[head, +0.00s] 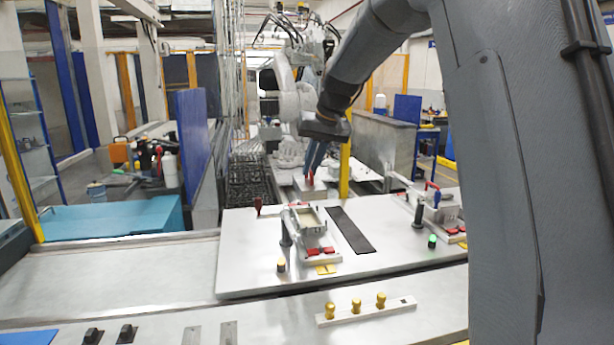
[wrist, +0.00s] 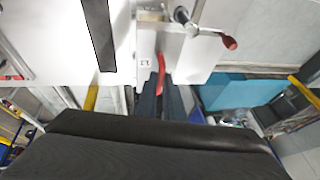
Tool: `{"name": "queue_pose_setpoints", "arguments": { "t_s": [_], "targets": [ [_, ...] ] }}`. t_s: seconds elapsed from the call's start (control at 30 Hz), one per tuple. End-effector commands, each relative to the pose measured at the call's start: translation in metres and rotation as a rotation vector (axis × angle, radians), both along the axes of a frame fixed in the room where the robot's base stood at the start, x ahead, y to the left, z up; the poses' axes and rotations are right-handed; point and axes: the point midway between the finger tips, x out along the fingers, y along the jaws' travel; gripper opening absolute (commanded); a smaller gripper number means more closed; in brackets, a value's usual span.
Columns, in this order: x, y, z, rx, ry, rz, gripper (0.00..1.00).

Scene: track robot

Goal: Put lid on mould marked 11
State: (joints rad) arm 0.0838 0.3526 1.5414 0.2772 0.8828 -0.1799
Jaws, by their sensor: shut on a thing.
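My gripper (head: 312,171) reaches down beyond the far edge of the work table. It is shut on the red handle (head: 311,178) of a pale lid (head: 312,187). In the wrist view the dark fingers (wrist: 161,92) close around the red handle (wrist: 161,68), with the pale lid (wrist: 146,48) below. A small dark marking shows on it, too small to read surely. An open mould (head: 311,218) with a pale cavity stands in a clamp fixture mid-table, nearer than the gripper. Its number is not readable. The lid's underside is hidden.
A clamp lever with a red knob (wrist: 230,43) stands beside the lid in the wrist view. A second fixture (head: 440,205) is at the right of the table. A black strip (head: 350,230) lies between the fixtures. A bar with yellow knobs (head: 356,306) lies in front.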

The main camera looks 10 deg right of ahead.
Motion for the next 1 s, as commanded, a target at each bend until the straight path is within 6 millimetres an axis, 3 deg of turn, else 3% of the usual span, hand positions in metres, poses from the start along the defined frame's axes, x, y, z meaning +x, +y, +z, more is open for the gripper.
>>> {"name": "queue_pose_setpoints", "arguments": {
  "t_s": [0.47,1.0],
  "targets": [
    [0.004,0.001,-0.022,0.0,-0.002,0.001,0.0],
    [0.004,0.001,-0.061,-0.001,-0.002,0.001,0.0]
  ]
}}
